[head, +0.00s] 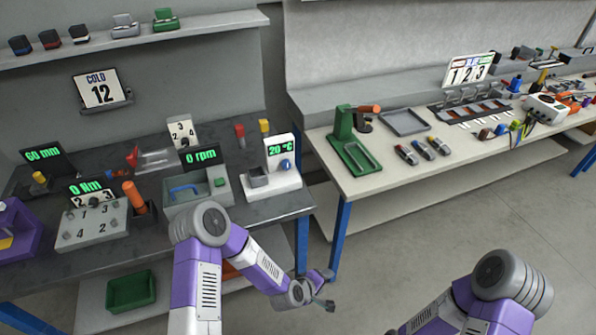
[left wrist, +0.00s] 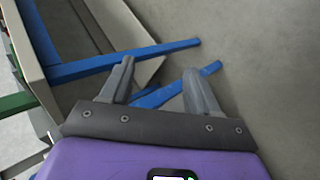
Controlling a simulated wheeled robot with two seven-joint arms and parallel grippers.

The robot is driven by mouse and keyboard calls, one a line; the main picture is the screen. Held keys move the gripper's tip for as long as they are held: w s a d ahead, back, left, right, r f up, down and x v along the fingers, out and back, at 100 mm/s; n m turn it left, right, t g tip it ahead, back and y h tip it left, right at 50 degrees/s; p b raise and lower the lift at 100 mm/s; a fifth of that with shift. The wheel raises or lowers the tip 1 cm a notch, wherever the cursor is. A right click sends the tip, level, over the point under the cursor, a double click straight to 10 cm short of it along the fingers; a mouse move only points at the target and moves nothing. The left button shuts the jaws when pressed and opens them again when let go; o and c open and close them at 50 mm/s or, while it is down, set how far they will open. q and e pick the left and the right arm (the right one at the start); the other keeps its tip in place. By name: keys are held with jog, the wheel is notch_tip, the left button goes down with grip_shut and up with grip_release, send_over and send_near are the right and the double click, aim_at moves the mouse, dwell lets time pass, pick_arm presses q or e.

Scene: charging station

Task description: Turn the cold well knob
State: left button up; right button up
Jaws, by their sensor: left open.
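The cold well (head: 275,184) is a white unit with a green "20 °C" display, standing at the right end of the dark bench. Its small blue knob (head: 285,165) is on the unit's right side, beside a grey block. A sign reading "COLD 12" (head: 100,89) hangs on the wall. My left gripper (head: 329,290) is in front of the bench, below and to the right of the knob, and apart from it. In the left wrist view the jaws (left wrist: 158,66) are spread and empty, facing floor and blue legs. My right gripper is outside the frames.
A grey machine with a "0 rpm" display (head: 200,158) stands left of the cold well. An orange-handled tool (head: 135,196) and a numbered grey block (head: 92,223) are farther left. A second bench (head: 400,178) stands right, across a narrow gap. Floor at right is clear.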

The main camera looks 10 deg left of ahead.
pick_arm(q)
jog(key=w+r+n+t+y+b, duration=0.1)
jog(key=w+r+n+t, duration=0.25)
jog(key=w, duration=0.25)
jog(key=w+r+n+t+y, duration=0.1)
jog(key=w+r+n+t, duration=0.15)
jog(key=w+n, duration=0.3)
jog(key=n+t+y+b, duration=0.1)
jog(key=n+y+b, duration=0.1)
jog(key=n+y, duration=1.7)
send_near(288, 167)
jog(key=r+n+h, duration=0.1)
jog(key=n+h, duration=0.1)
jog(key=s+a+n+h, duration=0.1)
jog(key=h, duration=0.1)
jog(key=r+n+h, duration=0.1)
jog(key=n+h, duration=0.1)
jog(key=shift+s+a+r+n, duration=0.2)
jog(key=shift+a+r+n, duration=0.1)
jog(key=shift+a+r, duration=0.1)
jog(key=b+x, duration=0.1)
jog(key=x, duration=0.6)
jog(key=shift+w+a+r, duration=0.1)
jog(key=shift+a, duration=0.05)
jog(key=c, duration=1)
jog(key=shift+c, duration=0.2)
